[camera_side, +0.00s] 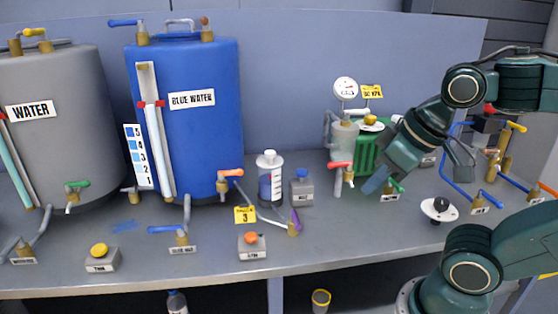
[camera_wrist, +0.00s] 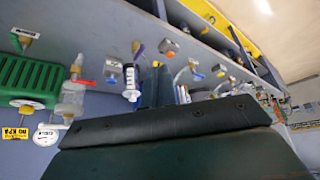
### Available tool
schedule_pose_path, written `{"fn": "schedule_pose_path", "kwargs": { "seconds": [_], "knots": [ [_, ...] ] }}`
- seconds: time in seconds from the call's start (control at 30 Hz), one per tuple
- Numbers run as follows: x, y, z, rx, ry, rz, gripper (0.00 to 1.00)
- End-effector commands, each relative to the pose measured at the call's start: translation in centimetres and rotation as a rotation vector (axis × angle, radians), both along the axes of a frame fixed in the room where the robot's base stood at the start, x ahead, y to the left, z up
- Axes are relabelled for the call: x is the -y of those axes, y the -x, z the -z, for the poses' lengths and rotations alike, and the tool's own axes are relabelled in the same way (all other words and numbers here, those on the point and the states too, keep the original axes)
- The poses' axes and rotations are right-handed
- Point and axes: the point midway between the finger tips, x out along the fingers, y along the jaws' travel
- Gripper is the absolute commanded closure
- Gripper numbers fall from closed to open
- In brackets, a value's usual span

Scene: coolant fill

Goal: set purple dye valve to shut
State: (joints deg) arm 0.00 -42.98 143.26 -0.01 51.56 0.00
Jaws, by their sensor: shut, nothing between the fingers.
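The purple dye valve (camera_side: 296,218) sits low near the front of the bench, on a brass body to the right of the yellow tag. Its purple handle stands roughly upright in the side view. A small purple part, likely the same handle, shows at the upper middle of the wrist view (camera_wrist: 140,50). My gripper (camera_side: 374,184) is shut and empty, to the right of the valve and above the bench, apart from it. Its dark fingers (camera_wrist: 157,85) point up the wrist view.
A clear dye cylinder (camera_side: 270,182) and a grey box with a blue knob (camera_side: 302,187) stand behind the valve. A box with an orange button (camera_side: 252,244) is in front left.

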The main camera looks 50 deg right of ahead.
Motion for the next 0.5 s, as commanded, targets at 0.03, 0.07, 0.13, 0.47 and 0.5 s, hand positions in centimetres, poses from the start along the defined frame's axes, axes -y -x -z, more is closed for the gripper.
{"fn": "schedule_pose_path", "kwargs": {
  "seconds": [0.03, 0.07, 0.13, 0.47, 0.5],
  "knots": [
    [0.00, -0.01, 0.00, 0.000, 0.000, 0.000, 1.00],
    [0.00, -0.01, 0.00, 0.000, 0.000, 0.000, 1.00],
    [0.00, -0.01, 0.00, 0.000, 0.000, 0.000, 1.00],
    [0.00, -0.02, -0.01, 0.000, 0.000, 0.000, 0.92],
    [0.01, -0.04, -0.02, -0.001, 0.000, 0.001, 0.84]
  ]
}}
